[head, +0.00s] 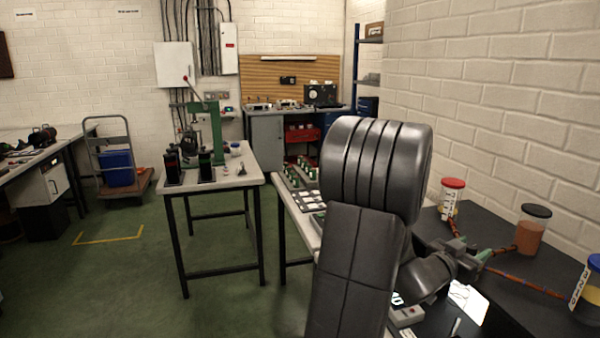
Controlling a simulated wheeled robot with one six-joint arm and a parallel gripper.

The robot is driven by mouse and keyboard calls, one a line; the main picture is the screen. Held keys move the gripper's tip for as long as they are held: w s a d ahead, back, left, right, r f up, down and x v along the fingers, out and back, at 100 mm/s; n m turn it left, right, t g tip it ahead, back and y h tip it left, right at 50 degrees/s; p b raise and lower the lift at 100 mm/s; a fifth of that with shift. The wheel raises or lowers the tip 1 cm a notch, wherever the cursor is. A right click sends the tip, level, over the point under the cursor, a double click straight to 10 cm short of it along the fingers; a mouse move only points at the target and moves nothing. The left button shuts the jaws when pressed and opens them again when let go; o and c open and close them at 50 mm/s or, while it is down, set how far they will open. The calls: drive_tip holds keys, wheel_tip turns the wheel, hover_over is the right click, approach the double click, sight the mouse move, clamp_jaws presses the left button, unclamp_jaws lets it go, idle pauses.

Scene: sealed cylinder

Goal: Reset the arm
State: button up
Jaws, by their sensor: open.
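My arm rises large in the right middle of the head view, its dark links bent over at the top. My gripper (482,257) is at the lower right, low over the dark bench top, with its jaws open. Part of it is hidden behind my own arm link. Thin reddish-brown rods lie around it, and I cannot tell whether they touch it. No held object shows.
A brick wall (490,90) is close behind. A table (220,180) with a green press (208,125) stands left, with open floor beyond.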

drive_tip(key=shift+w+r+m+g+h+p, duration=0.15)
drive_tip(key=shift+m+g+h+p, duration=0.7)
drive_tip(key=shift+g+p, duration=0.65)
drive_tip(key=shift+f+m, duration=0.2)
drive_tip(key=shift+m, duration=0.15)
